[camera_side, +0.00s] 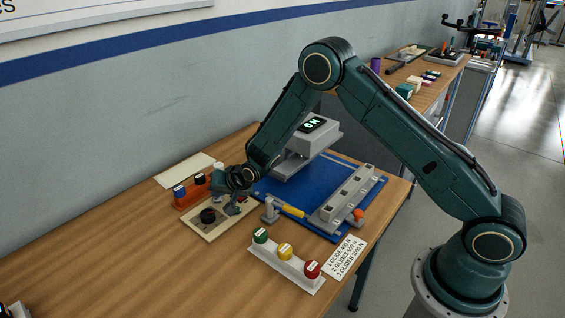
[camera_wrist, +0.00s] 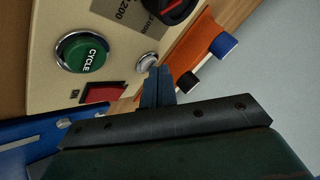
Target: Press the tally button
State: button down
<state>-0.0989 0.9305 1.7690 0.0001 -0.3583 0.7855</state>
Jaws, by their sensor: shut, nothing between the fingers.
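A cream control panel (camera_wrist: 60,20) carries a green button marked CYCLE (camera_wrist: 82,52), a small silver round button (camera_wrist: 148,61), a red rocker switch (camera_wrist: 103,93) and a black dial with a red mark (camera_wrist: 170,8). No label reading tally is legible; I cannot tell for certain which button it is. My gripper (camera_wrist: 160,72) is shut and empty, its tips beside the small silver button in the wrist view. I cannot tell whether they touch it. In the side view my gripper (camera_side: 238,208) is low over the panel (camera_side: 205,235) and hides part of it.
An orange rack (camera_side: 189,194) with capped items stands behind the panel. A blue base (camera_side: 275,193) with a grey machine (camera_side: 308,140) and a grey slotted bar (camera_side: 347,198) lies to the right. A white holder (camera_side: 275,265) with green, yellow and red tops stands in front. The left tabletop is clear.

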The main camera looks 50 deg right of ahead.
aim_at(220, 201)
dwell(0.7)
jog(key=shift+r, duration=0.65)
jog(key=shift+r, duration=0.15)
jog(key=shift+r, duration=2.4)
jog(key=shift+r, duration=0.1)
